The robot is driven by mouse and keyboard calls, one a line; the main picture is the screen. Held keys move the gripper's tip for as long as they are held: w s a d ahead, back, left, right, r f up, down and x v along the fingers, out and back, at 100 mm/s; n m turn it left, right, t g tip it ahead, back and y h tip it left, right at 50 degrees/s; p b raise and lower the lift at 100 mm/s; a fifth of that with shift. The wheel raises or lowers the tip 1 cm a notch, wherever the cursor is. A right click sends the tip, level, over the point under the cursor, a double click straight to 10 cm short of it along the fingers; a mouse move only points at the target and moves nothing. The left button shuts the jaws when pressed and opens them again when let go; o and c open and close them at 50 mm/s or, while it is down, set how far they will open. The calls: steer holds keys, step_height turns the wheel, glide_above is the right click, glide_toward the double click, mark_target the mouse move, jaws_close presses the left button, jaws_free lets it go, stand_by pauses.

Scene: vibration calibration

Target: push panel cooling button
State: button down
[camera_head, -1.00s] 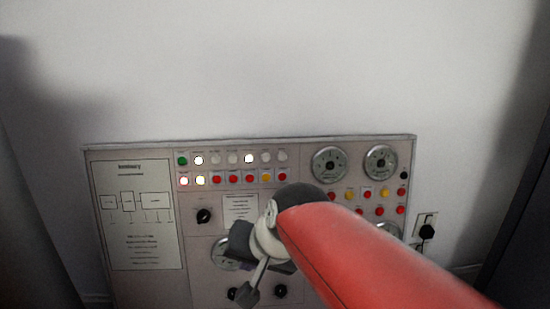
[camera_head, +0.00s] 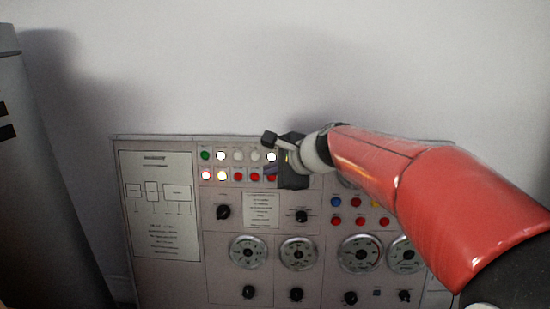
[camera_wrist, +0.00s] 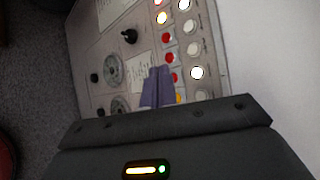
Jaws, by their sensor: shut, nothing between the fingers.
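The control panel (camera_head: 165,280) stands against the wall, with two rows of small round buttons near its top. The top row has a green button (camera_head: 205,155) and white ones, some lit. The lower row has lit ones at the left and then red buttons (camera_head: 238,177). The labels are too small to read, so I cannot tell which is the cooling button. My gripper (camera_head: 272,169) is in front of the right part of these rows and hides some buttons. In the wrist view its purple fingers (camera_wrist: 158,86) are shut, close to a red button (camera_wrist: 173,77) and a yellow one (camera_wrist: 180,98); contact cannot be told.
Black knobs (camera_head: 223,212) and round gauges (camera_head: 248,251) fill the lower panel. More coloured buttons (camera_head: 336,202) sit to the right, partly behind my red arm. A grey cabinet (camera_head: 45,180) stands at the left. The wall above the panel is bare.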

steer(key=w+f+p, duration=0.1)
steer(key=w+p, duration=0.1)
steer(key=w, duration=0.6)
steer(key=shift+w+d+f, duration=0.15)
steer(key=shift+w+f, duration=0.15)
steer(key=shift+f, duration=0.1)
stand_by(1.8)
steer(key=shift+w, duration=0.4)
steer(key=shift+w+f+p, duration=0.15)
steer(key=shift+w+p, duration=0.2)
steer(key=shift+p, duration=0.05)
stand_by(0.5)
steer(key=shift+s, duration=0.15)
steer(key=shift+s+b, duration=0.3)
steer(key=shift+s, duration=0.3)
steer(key=shift+s+r+b, duration=0.2)
steer(key=shift+s+b, duration=0.05)
steer(key=shift+s, duration=0.55)
steer(key=shift+s+r+b, duration=0.2)
steer(key=shift+s+r, duration=0.05)
steer(key=shift+s, duration=0.6)
steer(key=shift+s+r+b, duration=0.2)
steer(key=shift+s+b, duration=0.05)
steer(key=shift+s, duration=0.55)
